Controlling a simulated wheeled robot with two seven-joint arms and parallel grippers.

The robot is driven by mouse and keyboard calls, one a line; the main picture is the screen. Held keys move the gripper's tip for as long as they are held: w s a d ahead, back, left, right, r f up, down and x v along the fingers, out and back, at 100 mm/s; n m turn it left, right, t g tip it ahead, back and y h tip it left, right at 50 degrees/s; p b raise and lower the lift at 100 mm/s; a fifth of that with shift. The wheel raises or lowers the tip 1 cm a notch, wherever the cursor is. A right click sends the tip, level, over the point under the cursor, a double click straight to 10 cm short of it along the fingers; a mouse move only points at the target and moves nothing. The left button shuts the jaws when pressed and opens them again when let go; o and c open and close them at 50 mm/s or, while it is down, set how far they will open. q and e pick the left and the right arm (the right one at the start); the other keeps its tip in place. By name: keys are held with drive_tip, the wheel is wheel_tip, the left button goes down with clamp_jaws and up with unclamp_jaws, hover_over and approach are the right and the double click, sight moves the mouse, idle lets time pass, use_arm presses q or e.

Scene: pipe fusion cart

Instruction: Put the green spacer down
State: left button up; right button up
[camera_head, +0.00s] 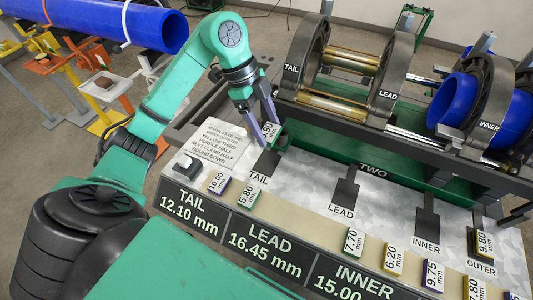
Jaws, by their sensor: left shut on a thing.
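My left gripper (266,128) reaches down from the upper left and is shut on a green spacer (272,131). The spacer's label ends in .90; its first digit is hidden by a finger. It is held upright near the back of the grey patterned plate, just behind the TAIL slot (266,163). I cannot tell whether it touches the plate. A green 5.80 spacer (247,195) and a green 7.70 spacer (354,241) rest on the front ledge. My right gripper is not in view.
The ledge also holds a purple 10.00 spacer (219,182), yellow 6.20 (393,260) and others. LEAD (345,190) and INNER (427,225) slots look empty. A yellow 9.80 spacer (484,243) stands near OUTER. The clamp rings (388,85) and blue pipe (455,102) rise behind.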

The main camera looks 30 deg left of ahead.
use_arm(q)
hover_over(269, 163)
drive_tip(key=a, duration=0.1)
wheel_tip(269, 163, down, 6)
drive_tip(key=shift+a+f+p, duration=0.2)
drive_tip(key=shift+f, duration=0.45)
drive_tip(key=shift+a+f+p, duration=0.15)
drive_tip(key=shift+f+p, duration=0.05)
drive_tip(key=shift+f, duration=0.4)
drive_tip(key=f, duration=0.3)
drive_tip(key=shift+s+d+f, duration=0.1)
drive_tip(key=shift+d+f, duration=0.15)
drive_tip(key=shift+f, duration=0.05)
drive_tip(key=shift+a+f, duration=0.15)
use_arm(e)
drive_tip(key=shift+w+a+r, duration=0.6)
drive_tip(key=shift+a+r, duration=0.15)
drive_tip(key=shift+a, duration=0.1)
use_arm(q)
drive_tip(key=o, duration=1)
drive_tip(key=shift+f, duration=0.1)
drive_tip(key=shift+o, duration=0.3)
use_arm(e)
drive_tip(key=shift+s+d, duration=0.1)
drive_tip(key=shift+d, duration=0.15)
